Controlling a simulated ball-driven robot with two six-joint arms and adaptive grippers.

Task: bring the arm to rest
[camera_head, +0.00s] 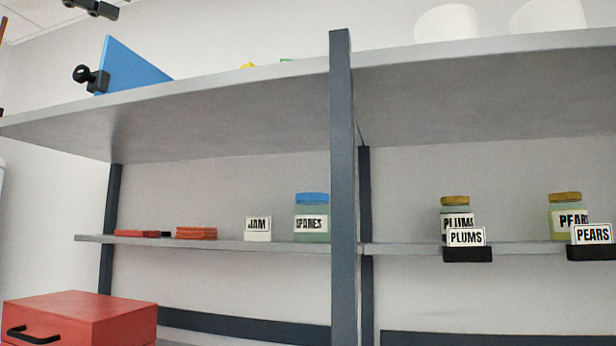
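Neither of my grippers can be made out in the head view. No part that is clearly one of my arms shows. The view holds a grey shelf unit with a dark upright post (343,170). Whatever the arms hold, if anything, is hidden from this view.
The lower shelf (270,246) carries red flat pieces (196,233), a JAM card (258,226), a SPARES jar (312,220), a PLUMS jar (455,205) and a PEARS jar (566,205). A blue panel (132,68) stands on the top shelf. A red drawer box (85,315) is lower left.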

